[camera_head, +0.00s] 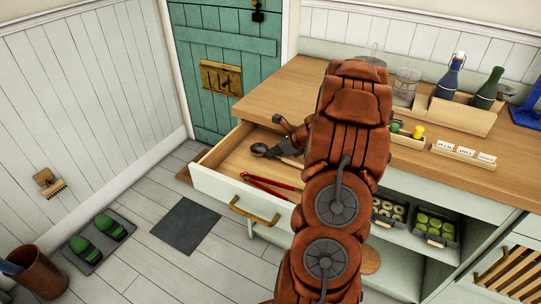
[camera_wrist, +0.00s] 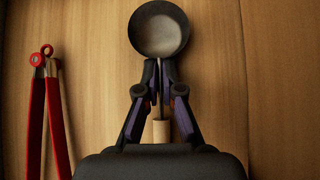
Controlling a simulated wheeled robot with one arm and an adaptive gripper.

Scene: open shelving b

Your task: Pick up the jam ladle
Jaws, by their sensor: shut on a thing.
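The jam ladle has a dark round bowl (camera_wrist: 160,30) and a pale wooden handle end (camera_wrist: 161,131) in the wrist view. In the head view its dark bowl (camera_head: 259,149) shows inside the open drawer (camera_head: 212,188), left of my arm. My gripper (camera_wrist: 160,66) is shut on the ladle's shaft, just below the bowl. Part of the handle is hidden behind the gripper's fingers and palm. I cannot tell whether the ladle is touching the drawer floor. In the head view my gripper (camera_head: 284,135) is partly hidden by my arm.
Red-handled tongs (camera_head: 265,187) lie in the drawer, left of the gripper in the wrist view (camera_wrist: 52,120). The drawer's walls surround the gripper. Above is a wooden counter (camera_head: 285,95) with bottles in a wooden holder (camera_head: 450,115) and small labelled blocks (camera_head: 463,153) at the right.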

